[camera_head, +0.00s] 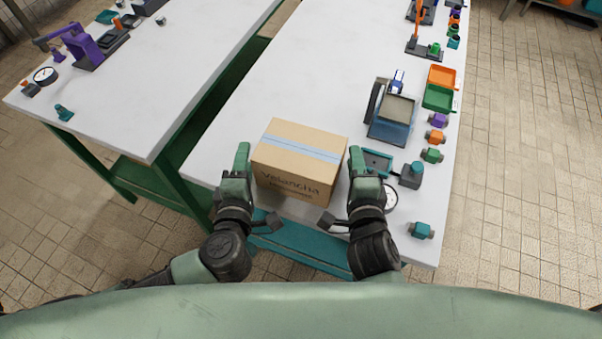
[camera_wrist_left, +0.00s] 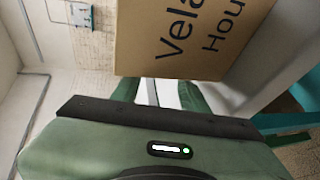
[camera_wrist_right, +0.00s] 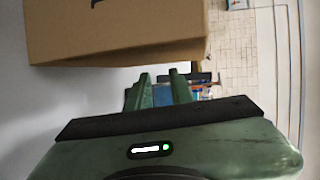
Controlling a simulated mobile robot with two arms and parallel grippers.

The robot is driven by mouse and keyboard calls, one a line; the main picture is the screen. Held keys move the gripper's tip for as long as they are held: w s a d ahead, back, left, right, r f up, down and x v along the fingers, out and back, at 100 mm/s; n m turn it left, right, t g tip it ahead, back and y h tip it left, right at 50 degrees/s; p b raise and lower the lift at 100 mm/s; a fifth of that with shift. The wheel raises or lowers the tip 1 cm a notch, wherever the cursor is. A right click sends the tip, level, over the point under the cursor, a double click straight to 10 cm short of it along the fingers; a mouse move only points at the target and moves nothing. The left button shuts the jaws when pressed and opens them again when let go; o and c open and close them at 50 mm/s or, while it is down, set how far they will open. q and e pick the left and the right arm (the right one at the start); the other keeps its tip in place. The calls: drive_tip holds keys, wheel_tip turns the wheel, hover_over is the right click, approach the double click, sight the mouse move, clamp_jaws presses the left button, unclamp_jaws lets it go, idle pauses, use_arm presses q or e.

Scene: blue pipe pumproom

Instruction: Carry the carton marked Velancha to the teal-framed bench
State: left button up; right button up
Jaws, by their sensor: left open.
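The brown carton (camera_head: 298,163) marked Velancha, with pale blue tape on top, sits upright at the near end of the white bench top (camera_head: 300,90). Teal framing (camera_head: 305,252) shows below that bench's near edge. My left gripper (camera_head: 241,160) is at the carton's left side and my right gripper (camera_head: 356,160) at its right side. The carton (camera_wrist_left: 190,40) also shows in the left wrist view, beyond the open left fingers. In the right wrist view the carton (camera_wrist_right: 115,35) is beside the right fingers, which stand apart with nothing between them. Contact with the sides is unclear.
A blue machine (camera_head: 391,120), green tray (camera_head: 440,98), orange tray (camera_head: 442,76) and several small fittings line the bench's right side. A gauge (camera_head: 390,197) lies near my right gripper. A green-framed bench (camera_head: 165,75) stands left. Floor (camera_head: 520,150) is clear at right.

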use_arm(q)
drive_tip(key=shift+a, duration=0.15)
use_arm(e)
drive_tip(key=o, duration=0.5)
drive_tip(key=shift+d, duration=0.15)
